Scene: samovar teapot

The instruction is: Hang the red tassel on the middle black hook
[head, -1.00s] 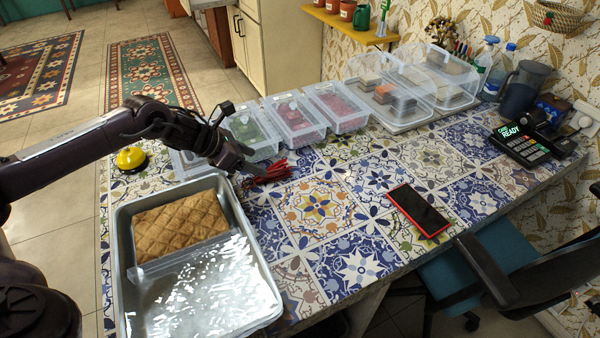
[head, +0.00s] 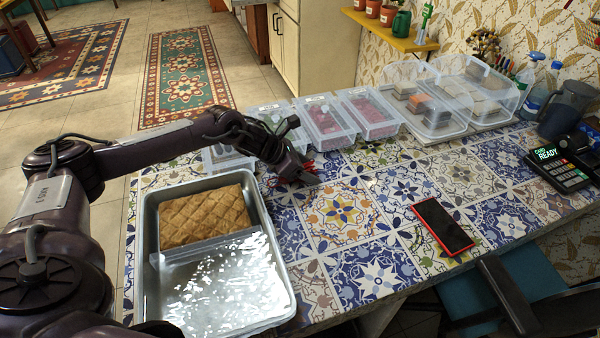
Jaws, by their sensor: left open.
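The red tassel (head: 309,165) lies on the patterned tile counter, just behind the baking tray's right corner in the head view. My left gripper (head: 305,180) is open and low over the tassel, covering much of it. Red strands show on both sides of the fingers; whether the fingers touch it is hard to tell. No black hook is visible in this view. My right gripper is out of view.
A metal tray (head: 284,290) with a brown pastry (head: 205,215) stands at the counter's left. Clear lidded bins (head: 328,120) line the back. A red-edged phone (head: 443,227) lies right, and a card reader (head: 560,170) stands farther right. The counter's middle is clear.

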